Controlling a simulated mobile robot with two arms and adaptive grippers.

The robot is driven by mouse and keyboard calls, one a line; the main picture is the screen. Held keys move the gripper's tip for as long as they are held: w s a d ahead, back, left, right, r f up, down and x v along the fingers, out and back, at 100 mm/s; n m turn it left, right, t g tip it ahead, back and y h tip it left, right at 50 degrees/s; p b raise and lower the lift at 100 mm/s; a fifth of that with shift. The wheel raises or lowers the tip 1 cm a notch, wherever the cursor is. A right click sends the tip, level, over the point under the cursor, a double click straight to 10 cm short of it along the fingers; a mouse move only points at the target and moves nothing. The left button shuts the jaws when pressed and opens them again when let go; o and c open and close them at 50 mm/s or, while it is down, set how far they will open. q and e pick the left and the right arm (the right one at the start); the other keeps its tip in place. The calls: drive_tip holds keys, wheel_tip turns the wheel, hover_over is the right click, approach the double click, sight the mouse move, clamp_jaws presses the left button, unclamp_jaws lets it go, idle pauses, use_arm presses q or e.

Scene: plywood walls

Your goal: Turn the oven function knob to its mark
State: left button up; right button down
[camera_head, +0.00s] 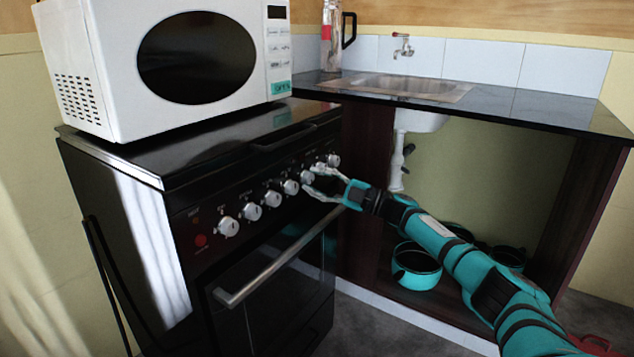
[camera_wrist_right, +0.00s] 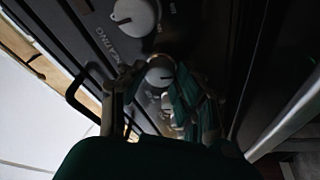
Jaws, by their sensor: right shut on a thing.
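The black oven (camera_head: 190,215) has a slanted front panel with a row of several white knobs. My right gripper (camera_head: 312,184) reaches in from the right and its fingers close around one knob (camera_head: 307,177) towards the right part of the row. In the right wrist view this knob (camera_wrist_right: 160,72) shows between the fingers (camera_wrist_right: 150,90), partly hidden by them. A neighbouring knob (camera_wrist_right: 136,16) sits above it, beside lettering that reads in part "EATING". The gripped knob's pointer and its mark cannot be made out. My left gripper is not in view.
A white microwave (camera_head: 180,70) stands on the oven. The oven door handle (camera_head: 275,272) runs below the knobs. A counter (camera_head: 500,110) with a sink (camera_head: 410,86) is at the right. Teal pots (camera_head: 416,268) stand beneath it, below my right arm. A bottle (camera_head: 331,35) stands behind.

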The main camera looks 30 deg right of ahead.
drive_tip(key=shift+f, duration=0.1)
drive_tip(key=c, duration=1)
unclamp_jaws()
drive_tip(key=shift+o, duration=0.2)
drive_tip(key=v, duration=1.2)
